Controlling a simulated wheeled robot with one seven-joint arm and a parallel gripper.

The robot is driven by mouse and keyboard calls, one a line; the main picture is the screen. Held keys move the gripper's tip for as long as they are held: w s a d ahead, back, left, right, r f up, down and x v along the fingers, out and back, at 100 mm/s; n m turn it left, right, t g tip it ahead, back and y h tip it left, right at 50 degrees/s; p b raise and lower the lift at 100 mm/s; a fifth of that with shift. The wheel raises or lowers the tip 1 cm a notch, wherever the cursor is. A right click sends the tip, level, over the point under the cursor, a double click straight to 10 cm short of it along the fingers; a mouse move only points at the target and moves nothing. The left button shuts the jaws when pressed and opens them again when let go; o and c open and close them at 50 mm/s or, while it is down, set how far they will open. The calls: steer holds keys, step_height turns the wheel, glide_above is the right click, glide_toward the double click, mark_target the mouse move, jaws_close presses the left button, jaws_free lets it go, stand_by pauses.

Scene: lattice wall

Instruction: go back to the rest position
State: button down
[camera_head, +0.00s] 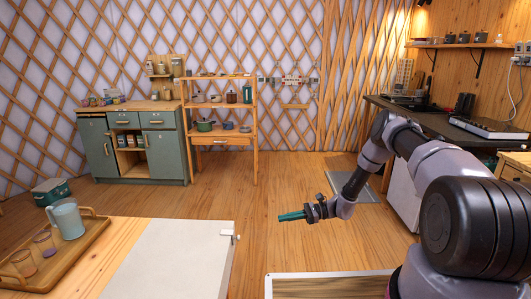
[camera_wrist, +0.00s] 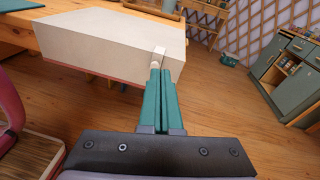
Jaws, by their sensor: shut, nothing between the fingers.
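My gripper (camera_head: 291,216) is at the end of my arm, which reaches in from the right in the head view. Its two teal fingers lie together, and nothing is between them. The gripper appears apart from the block, over the open floor in the head view.
A green cabinet (camera_head: 158,150) and shelf (camera_head: 220,140) stand at the back. A dark counter (camera_head: 440,122) runs along the right. The middle floor is clear.

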steer(key=s+d+r+n+h, duration=0.2)
steer(key=r+n+h, duration=0.1)
steer(key=r, duration=0.9)
steer(key=s+d+r+n+h, duration=0.2)
steer(key=d+r+h, duration=0.1)
steer(key=r, duration=0.8)
steer(key=s+d+r+n+h, duration=0.2)
steer(key=r+n+h, duration=0.1)
steer(key=r, duration=0.9)
steer(key=s+d+r+n+t+h, duration=0.1)
steer(key=s+d+r+t, duration=0.3)
steer(key=s+r, duration=0.4)
steer(key=s+d+r+n+t+h, duration=0.2)
steer(key=s+d+r+t+h, duration=0.2)
steer(key=s+r, duration=0.5)
steer(key=s+d+t, duration=0.1)
steer(key=s, duration=0.5)
steer(key=shift+d+r, duration=0.3)
